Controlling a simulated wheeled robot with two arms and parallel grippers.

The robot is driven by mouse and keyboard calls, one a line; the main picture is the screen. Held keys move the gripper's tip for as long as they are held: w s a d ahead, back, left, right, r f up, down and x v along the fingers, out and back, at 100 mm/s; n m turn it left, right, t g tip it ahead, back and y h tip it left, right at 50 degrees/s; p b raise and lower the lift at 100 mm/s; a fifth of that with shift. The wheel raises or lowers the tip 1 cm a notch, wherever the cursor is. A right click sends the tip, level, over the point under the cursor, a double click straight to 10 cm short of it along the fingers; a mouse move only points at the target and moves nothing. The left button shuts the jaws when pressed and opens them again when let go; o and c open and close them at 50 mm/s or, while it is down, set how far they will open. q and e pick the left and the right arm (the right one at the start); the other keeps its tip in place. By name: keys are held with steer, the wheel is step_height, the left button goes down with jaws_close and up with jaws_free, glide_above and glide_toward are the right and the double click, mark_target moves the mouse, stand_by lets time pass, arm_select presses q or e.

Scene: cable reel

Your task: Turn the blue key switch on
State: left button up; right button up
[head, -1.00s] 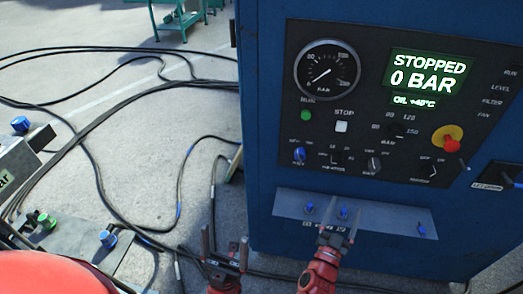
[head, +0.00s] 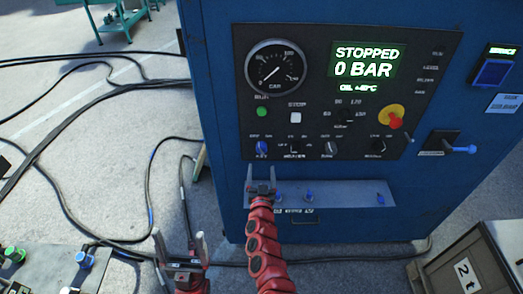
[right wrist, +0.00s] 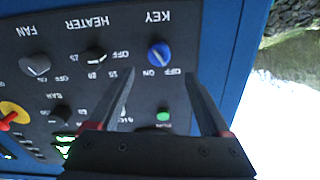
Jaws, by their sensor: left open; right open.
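The blue key switch (head: 262,147) is a small blue knob at the lower left of the dark control panel (head: 300,175). It shows close up in the right wrist view (right wrist: 159,54), upside down, with ON and OFF labels beside it; I cannot tell its setting for sure. My right gripper (head: 261,170) is open and empty, just below the key switch in the head view. In the right wrist view its fingers (right wrist: 157,90) point toward the panel, with the knob beyond the gap between them. My left gripper (head: 180,245) is open and empty, lower left, away from the panel.
A shelf (head: 345,193) with small blue knobs juts out below the panel. A red emergency button (head: 395,122) and a blue-handled lever (head: 458,149) are further right. The screen (head: 365,62) reads STOPPED, 0 BAR. Black cables (head: 130,235) lie on the floor.

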mark_target(262, 153)
steer(key=w+p, duration=0.1)
steer(key=w, duration=0.2)
steer(key=shift+w+r, duration=0.1)
steer(key=shift+w, duration=0.2)
steer(key=shift+w+a, duration=0.15)
steer(key=shift+w, duration=0.6)
steer(key=shift+w+d, duration=0.2)
steer(key=shift+w, duration=0.45)
steer(key=shift+w+b, duration=1.1)
steer(key=shift+w, duration=0.35)
jaws_close()
